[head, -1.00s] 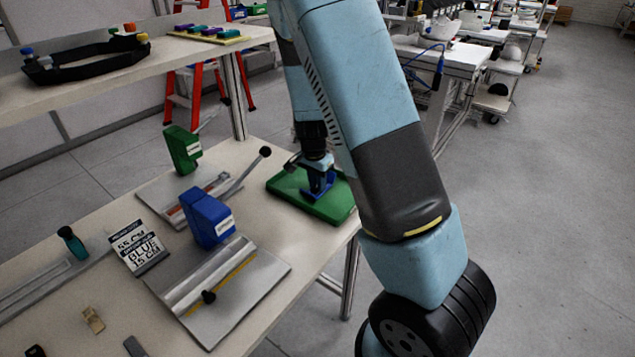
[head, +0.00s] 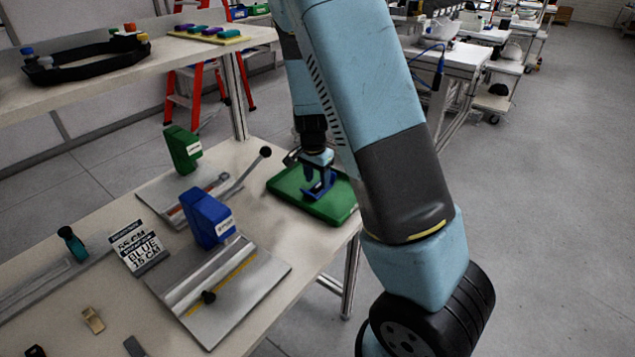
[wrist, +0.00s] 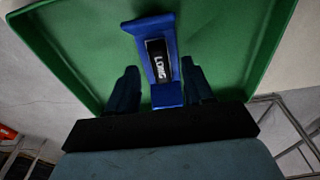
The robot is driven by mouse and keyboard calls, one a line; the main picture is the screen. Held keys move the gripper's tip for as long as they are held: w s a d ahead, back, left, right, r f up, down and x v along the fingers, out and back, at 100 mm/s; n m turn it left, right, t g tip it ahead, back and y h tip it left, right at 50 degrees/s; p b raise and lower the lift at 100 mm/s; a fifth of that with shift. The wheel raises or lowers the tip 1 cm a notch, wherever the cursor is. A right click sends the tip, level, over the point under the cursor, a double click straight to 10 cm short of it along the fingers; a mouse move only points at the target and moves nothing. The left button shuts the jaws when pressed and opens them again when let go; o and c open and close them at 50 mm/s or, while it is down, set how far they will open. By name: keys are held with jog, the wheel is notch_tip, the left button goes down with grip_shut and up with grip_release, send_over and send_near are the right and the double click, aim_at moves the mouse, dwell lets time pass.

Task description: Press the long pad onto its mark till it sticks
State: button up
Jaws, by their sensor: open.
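The long pad (wrist: 163,30) appears as a blue piece with a dark face lettered "LONG" in the wrist view. It rests in the green tray (head: 285,187) at the bench's right end, and its blue body also shows in the head view (head: 320,192). My gripper (wrist: 160,65) is open, with one dark finger on each side of the pad's near part. I cannot tell whether the fingers touch it. In the head view my gripper (head: 317,176) is low over the tray. I cannot make out the mark in either view.
Left of the tray stand two plates with a green block (head: 183,150) and a blue block (head: 208,217). A dark lever (head: 250,172) rises beside the tray. A printed card (head: 138,247) stands further left. A shelf (head: 120,85) overhangs the back left.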

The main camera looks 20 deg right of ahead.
notch_tip(320, 180, up, 11)
jog(key=a, duration=0.1)
jog(key=s+d+r+n+t, duration=0.1)
jog(key=s+r+n, duration=0.4)
jog(key=s+r, duration=0.5)
jog(key=s+d+r+n+t+y, duration=0.1)
jog(key=s+r+n+t, duration=0.2)
jog(key=s+r, duration=0.7)
jog(key=shift+s+r+n+t, duration=0.35)
jog(key=shift+s+n, duration=1.05)
jog(key=shift+s, duration=2.5)
jog(key=shift+f, duration=0.1)
